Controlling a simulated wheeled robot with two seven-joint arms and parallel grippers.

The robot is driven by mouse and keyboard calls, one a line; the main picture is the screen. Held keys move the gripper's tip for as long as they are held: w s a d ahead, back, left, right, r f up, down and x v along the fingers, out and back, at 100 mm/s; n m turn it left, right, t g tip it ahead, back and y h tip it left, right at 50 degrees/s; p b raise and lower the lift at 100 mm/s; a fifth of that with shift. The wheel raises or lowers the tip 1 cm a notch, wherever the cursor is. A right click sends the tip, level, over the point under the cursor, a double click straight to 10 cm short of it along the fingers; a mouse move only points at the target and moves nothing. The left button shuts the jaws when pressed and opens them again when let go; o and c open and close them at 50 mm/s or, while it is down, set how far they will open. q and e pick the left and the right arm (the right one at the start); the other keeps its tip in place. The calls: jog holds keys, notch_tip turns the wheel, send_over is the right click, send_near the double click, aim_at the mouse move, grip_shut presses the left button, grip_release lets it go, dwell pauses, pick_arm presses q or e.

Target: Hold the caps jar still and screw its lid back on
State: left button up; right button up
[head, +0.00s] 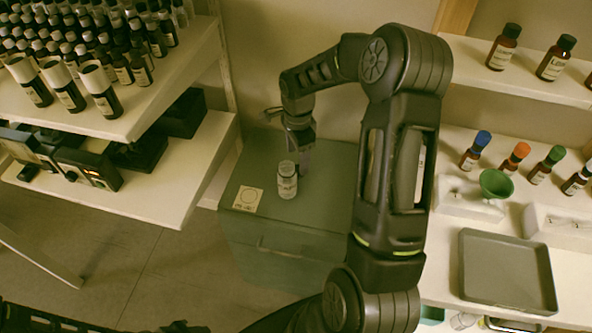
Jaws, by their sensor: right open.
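A small clear jar with a pale label, which looks like the caps jar (287,184), stands upright on the grey-green top of a chest. Its top looks pale, and I cannot tell whether a lid sits on it. No separate lid can be made out. My right gripper (303,170) points down just behind and to the right of the jar. It is open, and its fingertips are partly hidden by the jar; I cannot tell whether they touch it. Dark parts of my left arm show along the bottom left edge, but its gripper is not in view.
A square card with a circle (248,199) lies left of the jar on the chest (328,213). Shelves with many bottles (102,92) stand at left. At right are colour-capped bottles (475,150), a green funnel (496,184) and a grey tray (507,271).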

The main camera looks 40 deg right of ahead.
aim_at(296, 167)
jog(key=shift+w+a+f+p, duration=0.15)
jog(key=shift+f+p, duration=0.25)
jog(key=shift+f, duration=2.25)
jog(key=c, duration=1.4)
